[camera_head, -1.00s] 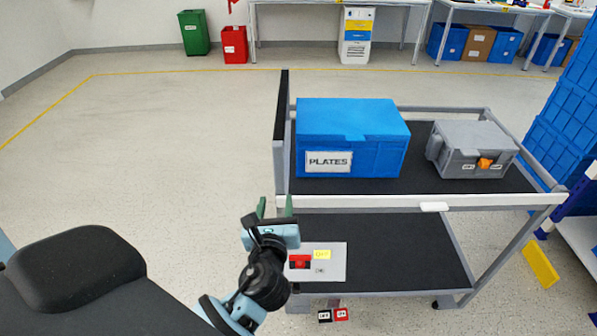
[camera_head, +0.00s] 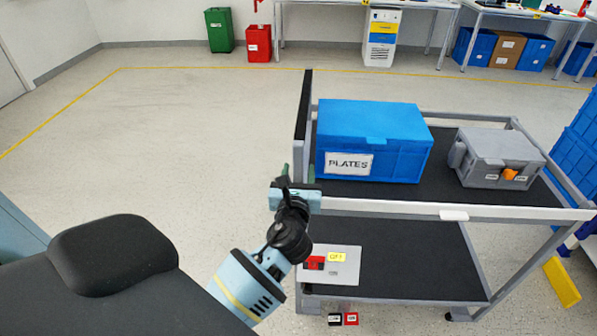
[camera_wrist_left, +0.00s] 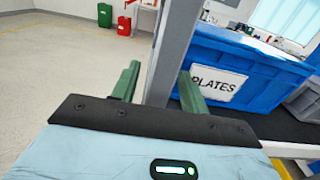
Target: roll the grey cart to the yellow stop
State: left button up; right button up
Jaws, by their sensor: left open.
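The grey cart (camera_head: 400,209) stands right of centre in the head view, with two dark shelves and an upright black panel at its left end. The yellow stop (camera_head: 562,283) lies on the floor to its right, with a floor gap between them. My left gripper (camera_head: 298,178) is at the cart's left end. In the left wrist view its green fingers (camera_wrist_left: 158,82) are open on either side of a grey cart post (camera_wrist_left: 172,50). I cannot tell whether they touch it. My right gripper is out of view.
A blue PLATES box (camera_head: 372,140) and a grey case (camera_head: 500,157) sit on the top shelf. A panel with a red switch (camera_head: 315,263) is on the lower shelf. Blue crates (camera_head: 580,150) stand at the right edge. The floor to the left is clear.

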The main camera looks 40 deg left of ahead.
pick_arm(q)
jog(key=shift+w+a, duration=0.15)
jog(key=shift+w, duration=0.05)
grip_shut()
dwell(0.4)
